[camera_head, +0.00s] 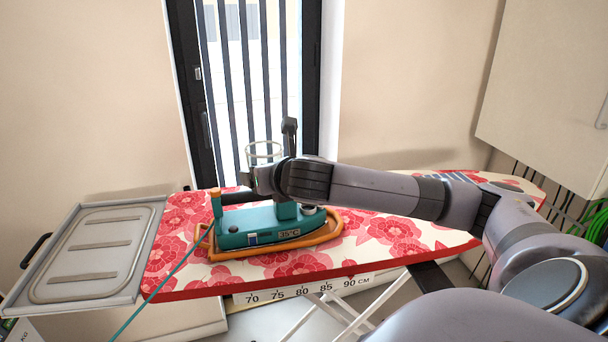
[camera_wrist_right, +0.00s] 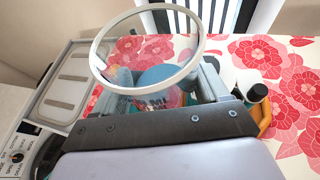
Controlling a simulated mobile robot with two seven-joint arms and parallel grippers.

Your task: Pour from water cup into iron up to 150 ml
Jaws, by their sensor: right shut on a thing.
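The water cup (camera_head: 264,149) is a clear glass, looking upright, in my right gripper (camera_head: 262,176) above the iron. Its round pale rim (camera_wrist_right: 203,38) fills the middle of the right wrist view, with the fingers of my right gripper (camera_wrist_right: 165,88) shut around the cup below it. A bluish patch shows inside the cup; I cannot tell the water level. The teal iron (camera_head: 262,230) sits on an orange-framed rest on the board, its display reading 35°C. My arm and gripper hide part of its top. My left gripper is not in view.
The ironing board (camera_head: 390,240) has a red floral cover and a ruler along its front edge. A grey metal tray (camera_head: 62,290) is at its left end. A teal cord (camera_head: 160,285) runs from the iron over the front edge. A barred window (camera_head: 240,75) stands behind.

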